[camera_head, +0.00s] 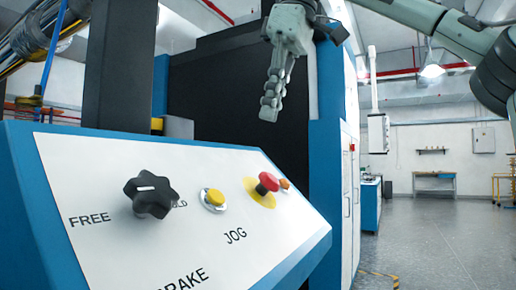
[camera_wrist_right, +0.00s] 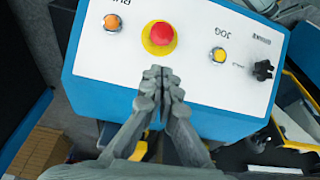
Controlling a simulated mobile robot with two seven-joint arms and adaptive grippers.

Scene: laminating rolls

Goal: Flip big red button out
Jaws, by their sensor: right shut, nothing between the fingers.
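The big red button (camera_head: 268,182) stands on a yellow round base on the sloped white control panel (camera_head: 110,210). It also shows in the right wrist view (camera_wrist_right: 161,34), with its yellow ring around it. My right gripper (camera_head: 268,112) hangs above the panel, over the button, with its fingers together and empty. In the right wrist view the closed fingertips (camera_wrist_right: 157,72) point toward the button and appear just below it in the picture. In the head view a clear gap lies between fingertips and button. My left gripper is not in view.
A black star knob (camera_head: 151,195), a yellow button (camera_head: 214,199) and a small orange button (camera_head: 285,184) share the panel. A dark post (camera_head: 118,65) rises behind the panel's left side. Open floor (camera_head: 430,230) lies to the right.

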